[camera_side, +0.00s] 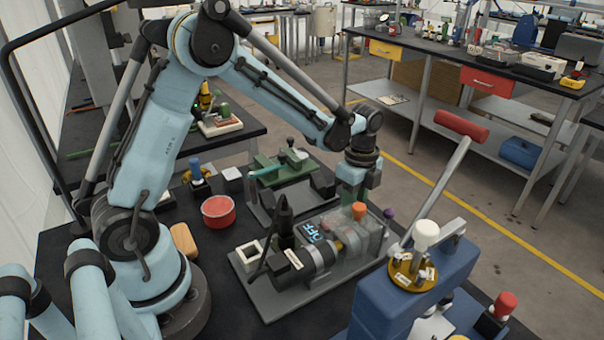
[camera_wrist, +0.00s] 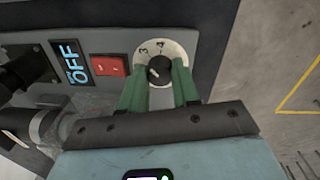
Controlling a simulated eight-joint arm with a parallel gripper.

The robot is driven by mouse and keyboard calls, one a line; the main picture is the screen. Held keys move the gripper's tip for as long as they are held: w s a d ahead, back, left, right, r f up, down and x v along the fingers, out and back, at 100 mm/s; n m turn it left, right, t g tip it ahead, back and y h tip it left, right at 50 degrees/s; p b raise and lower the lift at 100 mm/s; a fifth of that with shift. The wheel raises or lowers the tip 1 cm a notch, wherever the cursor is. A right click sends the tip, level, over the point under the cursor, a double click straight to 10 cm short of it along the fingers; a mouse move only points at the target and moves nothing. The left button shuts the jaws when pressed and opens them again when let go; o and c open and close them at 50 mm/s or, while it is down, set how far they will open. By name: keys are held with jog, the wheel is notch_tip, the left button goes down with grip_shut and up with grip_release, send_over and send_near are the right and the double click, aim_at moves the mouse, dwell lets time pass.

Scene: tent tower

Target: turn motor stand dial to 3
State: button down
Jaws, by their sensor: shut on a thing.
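The motor stand (camera_side: 283,301) is a grey base on the dark bench, with a black motor and a clear cover. Its panel carries a blue OFF display (camera_wrist: 70,62), also visible in the side view (camera_side: 312,232). In the wrist view, the dial (camera_wrist: 160,46) is a white disc with a black knob at its centre, marked 3 at upper left and 4 at upper right. My gripper (camera_wrist: 158,84) has green fingers on either side of the knob and is shut on it. Its lower disc is partly hidden. The knob's small white mark is too small to read surely.
A red rocker switch (camera_wrist: 110,66) sits left of the dial. In the side view, a green vise-like fixture (camera_side: 275,172) stands behind the stand, a red round container (camera_side: 219,211) is to its left, and a blue machine with a red-handled lever (camera_side: 460,126) stands at right.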

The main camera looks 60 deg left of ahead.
jog(key=c, duration=0.8)
grip_release()
jog(key=r, duration=1.2)
jog(key=shift+w, duration=0.25)
jog(key=s+n+t, duration=0.2)
jog(key=s+n, duration=0.2)
jog(key=n, duration=0.1)
jog(key=s+d+n+t, duration=0.1)
jog(key=s+n+t, duration=0.2)
jog(key=s+n, duration=0.2)
jog(key=s+n+t, duration=0.2)
jog(key=s+n, duration=0.2)
jog(key=n, duration=0.1)
jog(key=shift+s+d+n+t, duration=0.2)
jog(key=shift+s+n+t, duration=0.1)
jog(key=shift+s+n, duration=0.1)
